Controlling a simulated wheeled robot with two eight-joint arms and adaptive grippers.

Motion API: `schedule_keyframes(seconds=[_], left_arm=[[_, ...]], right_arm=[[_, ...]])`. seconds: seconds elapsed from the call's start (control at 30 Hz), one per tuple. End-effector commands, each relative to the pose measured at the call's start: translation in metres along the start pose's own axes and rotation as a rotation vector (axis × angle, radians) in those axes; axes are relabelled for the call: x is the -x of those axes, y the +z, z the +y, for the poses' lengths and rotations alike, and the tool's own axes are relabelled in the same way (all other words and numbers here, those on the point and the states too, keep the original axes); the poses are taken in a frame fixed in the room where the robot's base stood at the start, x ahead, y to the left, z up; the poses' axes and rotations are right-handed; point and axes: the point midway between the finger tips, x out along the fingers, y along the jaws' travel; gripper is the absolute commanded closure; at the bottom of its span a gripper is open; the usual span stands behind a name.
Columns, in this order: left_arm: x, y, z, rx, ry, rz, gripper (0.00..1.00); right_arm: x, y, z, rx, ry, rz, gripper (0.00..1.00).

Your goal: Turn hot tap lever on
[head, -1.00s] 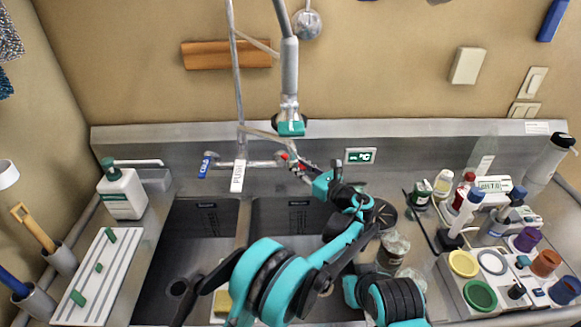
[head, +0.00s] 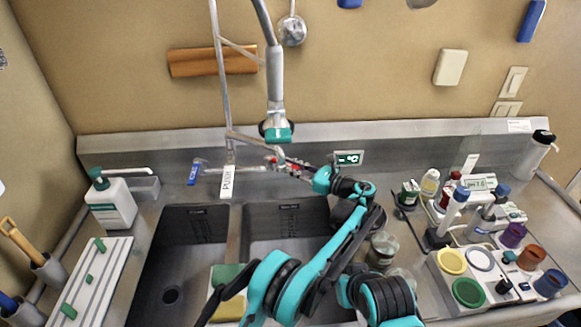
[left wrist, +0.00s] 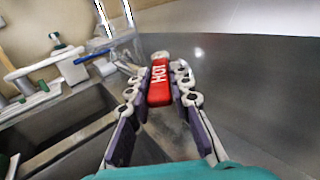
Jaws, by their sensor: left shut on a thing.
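The hot tap lever is red with white HOT lettering. It shows in the left wrist view (left wrist: 158,92), pointing toward the camera between my left gripper's (left wrist: 160,85) two jointed fingers. In the head view my left gripper (head: 295,168) is at the red side of the tap, and its fingers partly hide the lever. It is shut on the lever. The blue cold lever (head: 195,172) is at the left end of the tap and hangs downward; it is also in the left wrist view (left wrist: 97,56). My right gripper is not in view.
The spray hose (head: 275,80) hangs above the tap beside a metal riser. The double sink (head: 180,260) lies below. A soap bottle (head: 111,203) stands at the left. Jars, bottles and a tray of coloured lids (head: 468,291) crowd the right counter.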

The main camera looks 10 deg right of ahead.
Motion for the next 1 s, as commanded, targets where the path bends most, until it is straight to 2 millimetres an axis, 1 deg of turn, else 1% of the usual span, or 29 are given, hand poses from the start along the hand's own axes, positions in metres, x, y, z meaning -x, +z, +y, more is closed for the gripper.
schedule_keyframes(seconds=[0.03,0.07,0.1,0.37,0.47,0.57,0.8,0.9,1.0], left_arm=[[-0.001,0.001,-0.001,0.000,-0.003,-0.002,0.72],[-0.001,0.001,-0.001,0.000,-0.003,-0.002,0.64],[-0.001,0.001,-0.001,0.000,-0.002,-0.001,0.59],[-0.001,0.001,0.000,0.000,-0.001,-0.001,0.59],[-0.001,0.006,0.000,0.000,-0.001,-0.001,0.59],[-0.001,0.019,0.000,0.000,-0.001,-0.001,0.59],[-0.001,0.067,0.000,0.000,-0.001,-0.001,0.59],[-0.001,0.083,-0.001,0.000,-0.001,-0.001,0.59],[-0.001,0.094,-0.001,0.000,-0.001,-0.001,0.59]], right_arm=[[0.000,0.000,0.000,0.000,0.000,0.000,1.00],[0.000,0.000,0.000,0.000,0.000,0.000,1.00],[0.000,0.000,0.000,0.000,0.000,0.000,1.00],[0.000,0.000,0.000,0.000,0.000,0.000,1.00],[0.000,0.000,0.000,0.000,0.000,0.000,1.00],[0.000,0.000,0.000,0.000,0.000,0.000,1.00],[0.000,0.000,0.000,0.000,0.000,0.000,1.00],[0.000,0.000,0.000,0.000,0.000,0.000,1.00],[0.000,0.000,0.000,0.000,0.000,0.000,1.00]])
